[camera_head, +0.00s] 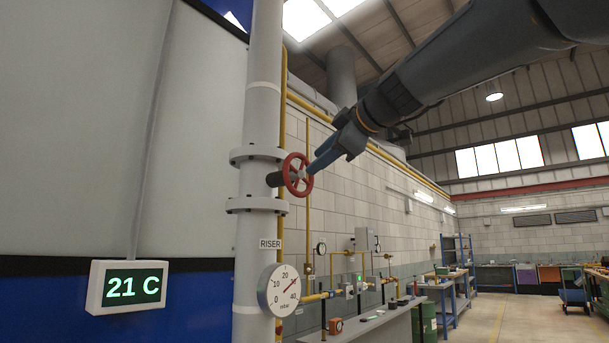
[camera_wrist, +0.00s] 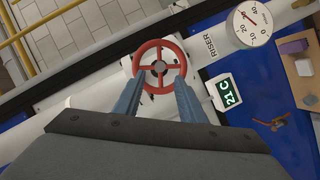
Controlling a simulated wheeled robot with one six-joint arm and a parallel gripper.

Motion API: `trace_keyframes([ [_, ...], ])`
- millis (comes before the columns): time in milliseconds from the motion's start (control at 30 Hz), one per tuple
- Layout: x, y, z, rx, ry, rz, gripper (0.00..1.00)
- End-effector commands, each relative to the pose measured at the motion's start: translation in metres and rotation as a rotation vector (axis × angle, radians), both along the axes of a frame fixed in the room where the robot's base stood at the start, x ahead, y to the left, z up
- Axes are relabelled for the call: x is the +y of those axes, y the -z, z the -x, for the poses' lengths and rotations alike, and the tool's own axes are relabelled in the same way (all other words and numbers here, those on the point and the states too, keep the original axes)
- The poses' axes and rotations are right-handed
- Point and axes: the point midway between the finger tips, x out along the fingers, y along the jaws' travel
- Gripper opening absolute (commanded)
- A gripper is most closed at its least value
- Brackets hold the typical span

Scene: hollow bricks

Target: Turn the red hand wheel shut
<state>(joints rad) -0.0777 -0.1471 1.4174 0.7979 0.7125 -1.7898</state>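The red hand wheel (camera_head: 287,172) has spokes and sits on a dark stem at the flanged joint of the grey riser pipe (camera_head: 262,110). In the wrist view the wheel (camera_wrist: 158,43) faces the camera, at the upper middle. My gripper (camera_head: 311,168) reaches in from the upper right, its blue fingers at the wheel's front face. In the wrist view the gripper (camera_wrist: 159,80) has its fingers spread apart, with tips over the left and right sides of the rim. I cannot tell whether the tips touch it. Nothing shows clamped between them.
A round gauge (camera_head: 279,290) and a RISER label (camera_head: 270,244) are on the pipe below the wheel. A display reading 21 C (camera_head: 126,287) hangs at left. Yellow pipes (camera_head: 309,140) run along the block wall behind. Open floor (camera_head: 500,315) lies at the right.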

Motion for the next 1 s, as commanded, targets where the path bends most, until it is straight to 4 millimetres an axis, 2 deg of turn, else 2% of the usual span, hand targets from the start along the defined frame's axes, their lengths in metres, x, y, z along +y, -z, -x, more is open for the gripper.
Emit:
trace_keyframes([
  [500,0.036,0.013,-0.055,0.000,0.000,0.003,0.37],
  [900,0.040,0.016,-0.062,-0.001,0.000,0.003,0.37],
  [1000,0.040,0.016,-0.062,-0.001,0.000,0.003,0.20],
])
